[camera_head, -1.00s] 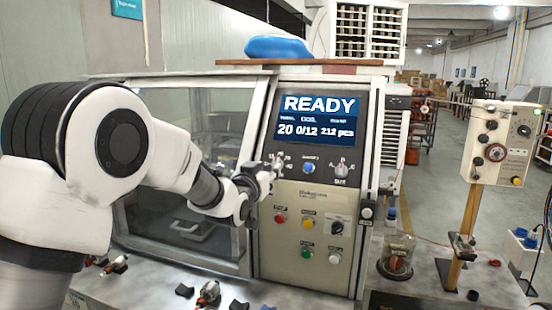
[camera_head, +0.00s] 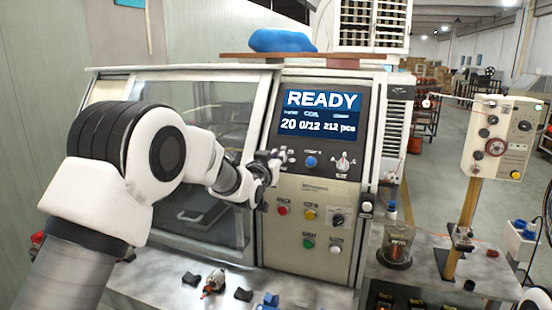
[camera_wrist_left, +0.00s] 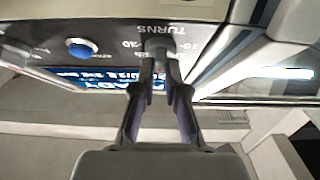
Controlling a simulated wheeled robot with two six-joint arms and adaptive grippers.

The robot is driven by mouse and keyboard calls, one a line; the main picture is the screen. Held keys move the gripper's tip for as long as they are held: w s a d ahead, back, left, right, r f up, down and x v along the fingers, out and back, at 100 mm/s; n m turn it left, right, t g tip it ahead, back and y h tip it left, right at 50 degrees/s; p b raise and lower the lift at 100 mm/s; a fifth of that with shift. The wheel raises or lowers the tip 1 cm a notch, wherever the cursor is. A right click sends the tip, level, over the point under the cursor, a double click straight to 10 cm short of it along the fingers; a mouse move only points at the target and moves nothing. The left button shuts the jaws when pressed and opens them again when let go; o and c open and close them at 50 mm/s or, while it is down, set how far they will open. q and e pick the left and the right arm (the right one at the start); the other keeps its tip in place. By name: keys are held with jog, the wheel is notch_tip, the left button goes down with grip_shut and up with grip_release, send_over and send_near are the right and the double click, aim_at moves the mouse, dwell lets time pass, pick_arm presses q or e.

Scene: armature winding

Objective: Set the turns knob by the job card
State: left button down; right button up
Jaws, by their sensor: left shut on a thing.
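The turns knob (camera_wrist_left: 158,43) is at the top middle of the left wrist view, beside the upside-down word TURNS and printed marks that include 10 and 20. My left gripper (camera_wrist_left: 160,68) is shut on it, a finger on each side. In the head view my left gripper (camera_head: 272,160) is at the upper left of the control panel and covers most of the knob, so its pointer cannot be read. The machine's display (camera_head: 320,114) reads READY, 20, 0/12 and 212 pcs. I cannot make out a job card. My right gripper is out of view.
A blue button (camera_head: 310,162) and a selector knob (camera_head: 343,163) are to the right of the gripper. Red, yellow, green and white buttons are below. The glass guard (camera_head: 210,115) is to the left. Small parts, including a wound armature (camera_head: 213,282), lie on the bench.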

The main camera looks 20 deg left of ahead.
pick_arm(q)
jog(key=shift+m, duration=0.3)
jog(key=shift+w+a+r+m+g+h+p, duration=0.15)
jog(key=shift+m+g+h+p, duration=0.9)
jog(key=shift+m, duration=2.45)
jog(key=shift+w+a+r+m+g+h+p, duration=0.1)
jog(key=shift+a+m+g+h+p, duration=0.15)
jog(key=shift+m+g+h, duration=2.4)
jog(key=shift+w+a+r+m+g+h+p, duration=0.15)
jog(key=shift+m+g+p, duration=0.65)
jog(key=shift+m, duration=3.55)
jog(key=shift+s+d+f, duration=0.1)
